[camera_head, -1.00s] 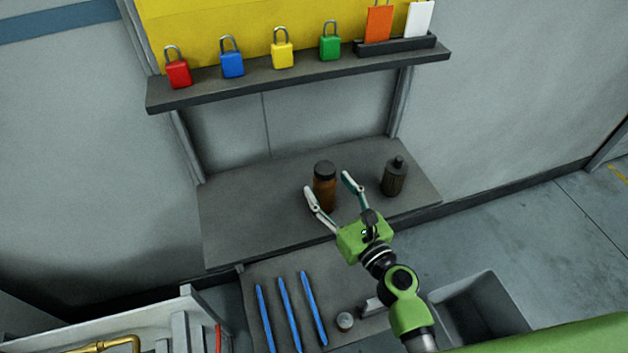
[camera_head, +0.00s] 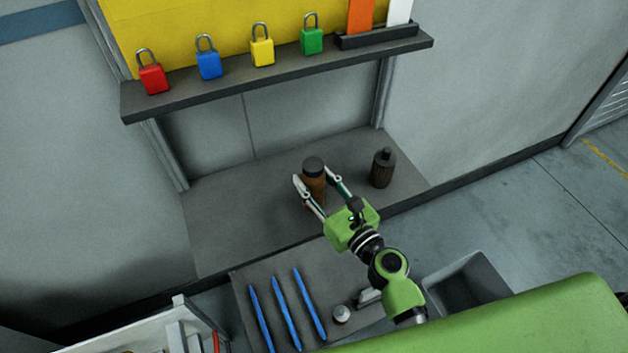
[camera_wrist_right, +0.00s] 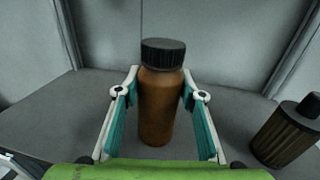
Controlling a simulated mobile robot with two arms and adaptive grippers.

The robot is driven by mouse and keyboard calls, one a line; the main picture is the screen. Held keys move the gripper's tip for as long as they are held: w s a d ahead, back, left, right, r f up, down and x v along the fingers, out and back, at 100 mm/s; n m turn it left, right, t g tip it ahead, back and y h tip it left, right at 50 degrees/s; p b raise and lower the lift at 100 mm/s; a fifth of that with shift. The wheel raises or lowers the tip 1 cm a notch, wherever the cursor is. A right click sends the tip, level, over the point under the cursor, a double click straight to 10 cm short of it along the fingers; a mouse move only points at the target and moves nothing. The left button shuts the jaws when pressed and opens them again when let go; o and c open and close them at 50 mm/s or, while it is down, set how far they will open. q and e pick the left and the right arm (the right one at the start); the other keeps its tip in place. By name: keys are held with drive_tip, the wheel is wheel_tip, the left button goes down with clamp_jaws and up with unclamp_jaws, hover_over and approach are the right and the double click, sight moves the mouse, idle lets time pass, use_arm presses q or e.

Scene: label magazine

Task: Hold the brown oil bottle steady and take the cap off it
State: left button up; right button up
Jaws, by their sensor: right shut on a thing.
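The brown oil bottle (camera_head: 315,186) stands upright on the grey shelf board, with its black cap (camera_head: 313,165) on top. My right gripper (camera_head: 313,180) is shut on the bottle's body, one finger on each side, below the cap. In the right wrist view the bottle (camera_wrist_right: 160,105) stands between the two teal-padded fingers (camera_wrist_right: 160,98), and the ribbed black cap (camera_wrist_right: 163,53) is clear above them. My left gripper is not in view.
A dark ribbed bottle (camera_head: 383,168) stands close to the right on the grey board (camera_head: 235,215). Above is a ledge (camera_head: 280,72) with several coloured padlocks. Blue sticks (camera_head: 285,313) and a small round pot (camera_head: 341,314) lie on a lower surface in front. The board's left side is clear.

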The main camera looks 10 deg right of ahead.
sight(318, 175)
wheel_tip(318, 175, up, 4)
drive_tip(key=p, duration=0.3)
drive_tip(key=shift+s+a, duration=0.15)
use_arm(q)
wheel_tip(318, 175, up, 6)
drive_tip(key=p, duration=0.2)
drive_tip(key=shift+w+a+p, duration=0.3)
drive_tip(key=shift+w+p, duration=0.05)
drive_tip(key=shift+p, duration=0.05)
use_arm(e)
drive_tip(key=s+a+r, duration=0.2)
drive_tip(key=s+r, duration=0.2)
drive_tip(key=s, duration=0.2)
drive_tip(key=s+a+r, duration=0.2)
drive_tip(key=s+r, duration=0.3)
drive_tip(key=s, duration=0.1)
drive_tip(key=shift+s+a, duration=0.3)
drive_tip(key=shift+s, duration=0.05)
drive_tip(key=o, duration=0.3)
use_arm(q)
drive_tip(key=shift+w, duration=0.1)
use_arm(e)
clamp_jaws()
